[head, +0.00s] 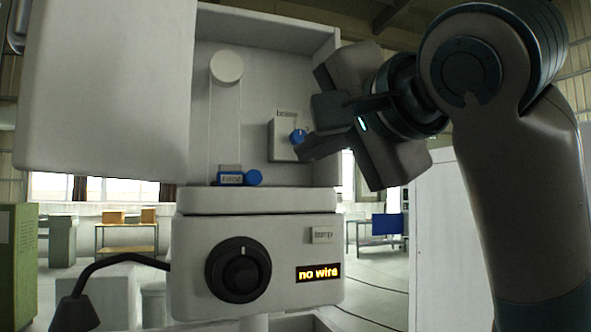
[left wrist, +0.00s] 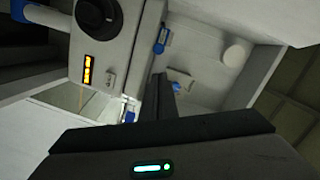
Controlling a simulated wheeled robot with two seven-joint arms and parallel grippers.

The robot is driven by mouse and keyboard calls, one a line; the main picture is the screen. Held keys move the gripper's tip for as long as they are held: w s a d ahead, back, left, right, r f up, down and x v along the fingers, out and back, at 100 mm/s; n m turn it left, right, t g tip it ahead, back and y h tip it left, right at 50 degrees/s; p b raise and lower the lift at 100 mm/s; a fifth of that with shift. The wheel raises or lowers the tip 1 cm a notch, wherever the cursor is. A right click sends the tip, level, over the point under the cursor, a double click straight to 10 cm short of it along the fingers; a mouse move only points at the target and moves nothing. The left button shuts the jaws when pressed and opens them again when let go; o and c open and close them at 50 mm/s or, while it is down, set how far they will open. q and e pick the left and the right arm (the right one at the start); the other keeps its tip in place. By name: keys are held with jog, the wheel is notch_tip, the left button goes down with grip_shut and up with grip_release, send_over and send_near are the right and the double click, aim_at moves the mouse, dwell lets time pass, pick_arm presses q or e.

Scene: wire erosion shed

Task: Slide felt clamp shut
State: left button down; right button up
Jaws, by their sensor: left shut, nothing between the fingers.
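A grey-white machine head (head: 262,112) with an open recess fills the middle of the head view. Inside, a small labelled pale block with a blue knob (head: 298,137) sits on the right; the knob also shows in the left wrist view (left wrist: 182,86). A blue labelled block with a round blue knob (head: 238,177) sits at the recess floor. The labels are too small to read, so I cannot tell which is the felt clamp. My left gripper (head: 306,151), also in the left wrist view (left wrist: 164,80), is shut and empty, its tips close to the upper knob; contact is unclear.
A white round spool (head: 227,66) is in the recess's upper left. An open cover (head: 105,90) stands at left. Below are a black dial (head: 238,270) and a display (head: 318,273) reading "no wire". A black curved handle (head: 105,262) juts out lower left.

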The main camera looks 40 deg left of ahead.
pick_arm(q)
jog(key=shift+v, duration=1.4)
